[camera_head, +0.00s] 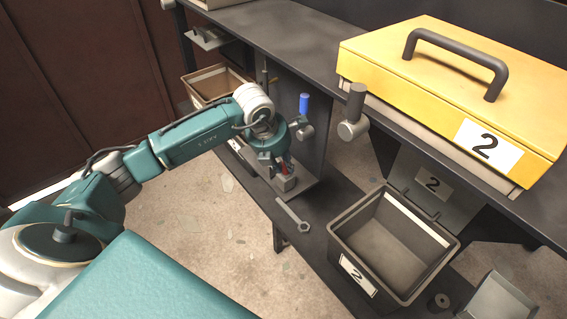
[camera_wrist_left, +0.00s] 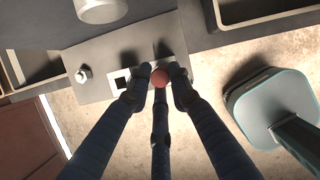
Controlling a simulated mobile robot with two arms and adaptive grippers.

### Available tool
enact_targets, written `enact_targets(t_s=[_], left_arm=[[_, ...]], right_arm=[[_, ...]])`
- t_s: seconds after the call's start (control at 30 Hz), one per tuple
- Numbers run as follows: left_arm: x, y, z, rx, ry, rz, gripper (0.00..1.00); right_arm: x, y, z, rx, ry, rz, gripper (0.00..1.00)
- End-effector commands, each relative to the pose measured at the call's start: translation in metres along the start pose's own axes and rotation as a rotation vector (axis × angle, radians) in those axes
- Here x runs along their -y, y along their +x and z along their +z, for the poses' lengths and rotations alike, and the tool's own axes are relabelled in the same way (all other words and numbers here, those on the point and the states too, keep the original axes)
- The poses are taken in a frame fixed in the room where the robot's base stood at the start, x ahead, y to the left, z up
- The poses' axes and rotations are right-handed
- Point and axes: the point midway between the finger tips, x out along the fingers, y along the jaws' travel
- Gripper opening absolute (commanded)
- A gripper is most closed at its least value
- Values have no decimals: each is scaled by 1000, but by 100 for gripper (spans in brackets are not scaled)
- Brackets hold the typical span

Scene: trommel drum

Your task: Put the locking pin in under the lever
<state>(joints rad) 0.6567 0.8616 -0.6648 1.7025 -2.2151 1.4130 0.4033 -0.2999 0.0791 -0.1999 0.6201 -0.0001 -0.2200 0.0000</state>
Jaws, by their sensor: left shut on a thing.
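The locking pin shows as a small red part (camera_head: 284,164) in the head view and a red ball-shaped end (camera_wrist_left: 160,77) in the left wrist view. My left gripper (camera_head: 277,160) is shut on it; its dark fingers (camera_wrist_left: 158,90) surround the red end. The rest of the pin is hidden. The gripper is over a small grey block (camera_head: 286,183) on a shelf plate; whether the pin touches it I cannot tell. A lever with a blue grip (camera_head: 304,103) and round grey hub stands just behind the gripper. My right gripper is out of view.
In the wrist view, the grey plate (camera_wrist_left: 97,55) has a square hole (camera_wrist_left: 120,82) and a small knob (camera_wrist_left: 84,74). A yellow lidded box (camera_head: 460,75) is above.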

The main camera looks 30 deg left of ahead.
Motion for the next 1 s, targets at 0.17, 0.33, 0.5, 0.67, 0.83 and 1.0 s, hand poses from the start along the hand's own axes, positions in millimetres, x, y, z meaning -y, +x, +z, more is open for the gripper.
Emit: enact_targets(t_s=[0.17,0.33,0.5,0.67,0.83,1.0], left_arm=[[0,1,0,1,0,0,0],[0,1,0,1,0,0,34],[0,1,0,1,0,0,42],[0,1,0,0,0,0,42],[0,1,-1,0,0,0,42],[0,0,0,0,0,0,42]], right_arm=[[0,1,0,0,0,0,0],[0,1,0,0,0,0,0],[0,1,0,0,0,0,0],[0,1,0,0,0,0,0],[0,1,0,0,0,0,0],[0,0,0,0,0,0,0]])
